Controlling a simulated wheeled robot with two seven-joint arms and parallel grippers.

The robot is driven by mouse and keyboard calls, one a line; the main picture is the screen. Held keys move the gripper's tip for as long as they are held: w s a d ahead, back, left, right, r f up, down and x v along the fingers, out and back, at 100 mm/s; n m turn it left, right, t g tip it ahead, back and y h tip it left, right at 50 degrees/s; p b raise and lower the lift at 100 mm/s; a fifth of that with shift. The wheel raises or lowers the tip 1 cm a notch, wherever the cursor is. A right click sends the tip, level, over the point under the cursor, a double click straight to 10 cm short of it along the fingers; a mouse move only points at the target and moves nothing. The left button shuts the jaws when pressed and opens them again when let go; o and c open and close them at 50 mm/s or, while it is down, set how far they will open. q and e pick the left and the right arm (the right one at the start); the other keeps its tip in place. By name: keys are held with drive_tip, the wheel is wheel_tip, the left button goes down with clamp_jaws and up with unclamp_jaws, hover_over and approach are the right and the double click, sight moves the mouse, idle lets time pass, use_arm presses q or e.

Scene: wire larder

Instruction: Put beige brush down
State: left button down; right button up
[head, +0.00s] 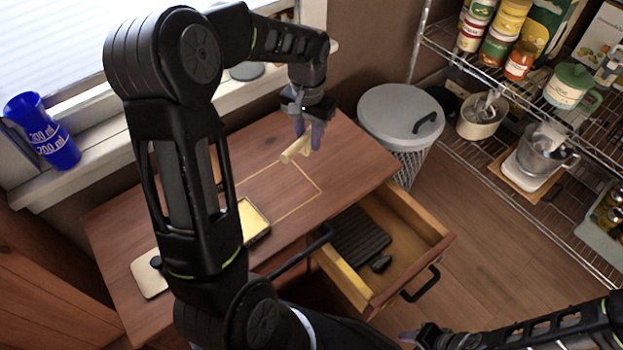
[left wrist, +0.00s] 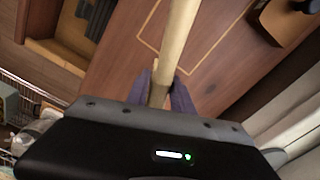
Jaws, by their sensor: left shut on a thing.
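The beige brush (head: 293,152) is held in my left gripper (head: 310,132) over the right part of the wooden cabinet top. In the left wrist view the brush (left wrist: 176,40) shows as a pale bar running up from between the two purple fingers of the left gripper (left wrist: 165,92), which are shut on it. It appears to be above the wood and near a thin yellow rectangular outline (head: 319,187) on the top. I cannot tell the exact gap. My right gripper (head: 422,337) is partly in view at the bottom edge; its jaws are unclear.
An open drawer (head: 437,243) with a dark ribbed mat (head: 360,236) juts from the cabinet. A yellow-lined tray (head: 254,217) sits left of the outline, partly behind my arm. A lidded bin (head: 401,112) stands right; a blue cup (head: 43,130) is on the sill.

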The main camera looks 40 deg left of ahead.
use_arm(q)
drive_tip(key=shift+a+r, duration=0.1)
drive_tip(key=b, duration=0.1)
hover_over(308, 172)
wheel_tip(308, 172, down, 5)
drive_tip(key=shift+r, duration=0.2)
drive_tip(key=shift+f, duration=0.2)
drive_tip(key=shift+f+b, duration=0.75)
drive_tip(key=shift+f, duration=1.8)
